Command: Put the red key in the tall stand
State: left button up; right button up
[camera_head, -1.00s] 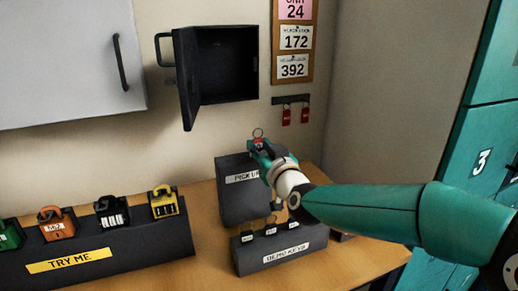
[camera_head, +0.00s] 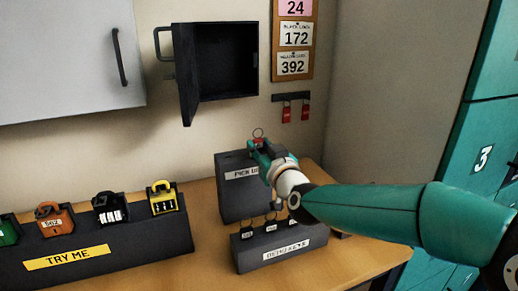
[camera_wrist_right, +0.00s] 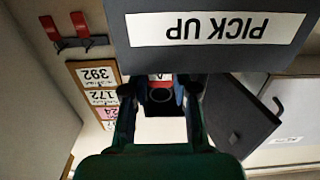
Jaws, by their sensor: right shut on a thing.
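The tall stand (camera_head: 236,205) is a dark block with a "PICK UP" label, standing on the wooden table. In the right wrist view its dark front (camera_wrist_right: 225,58) shows upside down at the top. My right gripper (camera_head: 259,148) is at the stand's upper right edge in the head view. It is shut on the red key (camera_wrist_right: 158,77), which shows between the fingers in the right wrist view, with a dark ring. In the head view its ring pokes up above the fingers. Whether the key touches the stand cannot be told. My left gripper is not in view.
A low "DEMO KEYS" stand (camera_head: 280,255) with several keys is in front. A "TRY ME" stand (camera_head: 120,245) with several padlocks is at left. Red tags (camera_head: 287,114) hang from a wall rack. An open dark box (camera_head: 225,60) is on the wall above.

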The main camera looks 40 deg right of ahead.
jog(key=o, duration=0.9)
jog(key=shift+o, duration=0.2)
jog(key=shift+s, duration=0.2)
jog(key=v, duration=0.7)
jog(key=shift+s, duration=0.35)
jog(key=shift+a, duration=0.1)
